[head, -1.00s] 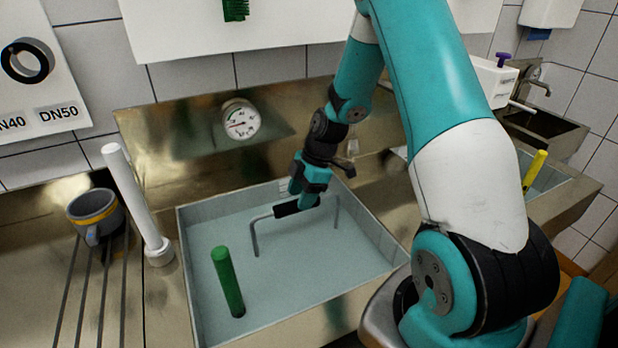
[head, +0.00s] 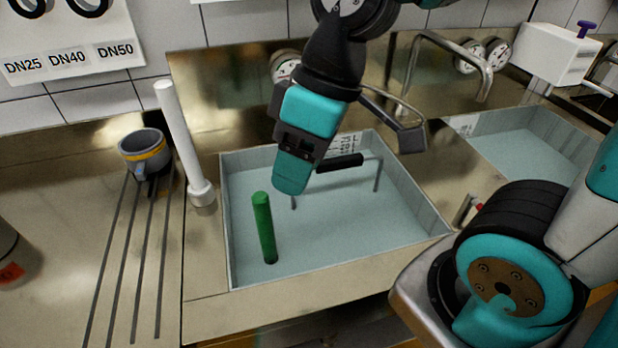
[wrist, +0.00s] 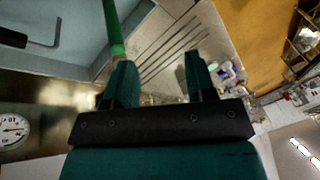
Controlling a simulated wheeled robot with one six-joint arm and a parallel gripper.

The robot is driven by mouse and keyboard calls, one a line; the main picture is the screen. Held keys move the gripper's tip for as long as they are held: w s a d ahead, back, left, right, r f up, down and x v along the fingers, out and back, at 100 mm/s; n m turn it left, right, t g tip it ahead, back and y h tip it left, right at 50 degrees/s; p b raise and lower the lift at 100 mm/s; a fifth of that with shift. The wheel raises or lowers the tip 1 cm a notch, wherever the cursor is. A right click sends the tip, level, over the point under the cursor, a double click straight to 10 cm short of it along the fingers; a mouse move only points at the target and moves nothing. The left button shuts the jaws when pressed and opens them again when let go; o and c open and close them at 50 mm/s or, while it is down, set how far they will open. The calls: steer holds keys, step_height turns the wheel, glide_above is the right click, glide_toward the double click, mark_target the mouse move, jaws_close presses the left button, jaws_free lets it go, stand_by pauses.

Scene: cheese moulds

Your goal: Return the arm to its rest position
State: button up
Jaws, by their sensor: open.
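My gripper (head: 292,180) is raised above the near basin in the head view, in front of the wall gauge. In the wrist view its two teal fingers (wrist: 160,85) stand apart with nothing between them. The fingertips are partly hidden by the gripper body in the head view. My arm is bent, with its upper part running out of the top of the head view.
A basin (head: 235,288) holds a green upright rod (head: 263,228) and a black-gripped bent handle (head: 340,163). A white standpipe (head: 179,140) and a grey cup with a yellow band (head: 144,153) stand left. A curved tap (head: 447,45) and second basin lie right.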

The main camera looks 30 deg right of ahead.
steer(key=shift+m, duration=0.6)
steer(key=s, duration=0.2)
steer(key=s+a, duration=0.1)
steer(key=s, duration=0.1)
steer(key=shift+a+r, duration=0.15)
steer(key=shift+r, duration=0.05)
